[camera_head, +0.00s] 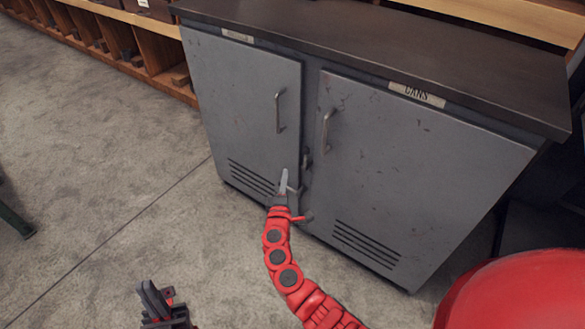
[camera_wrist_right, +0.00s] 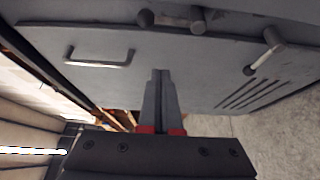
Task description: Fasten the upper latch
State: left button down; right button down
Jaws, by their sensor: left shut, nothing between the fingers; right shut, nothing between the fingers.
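The upper latch (camera_head: 307,158) is a small dark bar with knob-like ends at the seam between two grey cabinet doors. In the right wrist view the upper latch (camera_wrist_right: 172,19) lies along the seam. The lower latch (camera_wrist_right: 265,56) slants from the seam over the door with the vents. My right gripper (camera_head: 284,182) is shut and empty in front of the left door, just left of and below the upper latch. In the wrist view its fingers (camera_wrist_right: 160,78) point at the door, apart from the latch bar. My left gripper (camera_head: 153,298) is shut and empty, low over the floor.
The left door (camera_head: 238,95) and right door (camera_head: 400,175) look closed, each with a metal handle. A dark countertop (camera_head: 400,55) overhangs them. A "CANS" label (camera_head: 417,94) is above the right door. Wooden shelves (camera_head: 120,45) stand behind at left.

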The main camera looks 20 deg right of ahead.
jog(key=b+x, duration=0.2)
jog(key=x, duration=0.7)
jog(key=shift+w+d, duration=0.2)
jog(key=shift+s+d+p, duration=0.35)
jog(key=shift+s+d, duration=1)
jog(key=shift+f, duration=0.1)
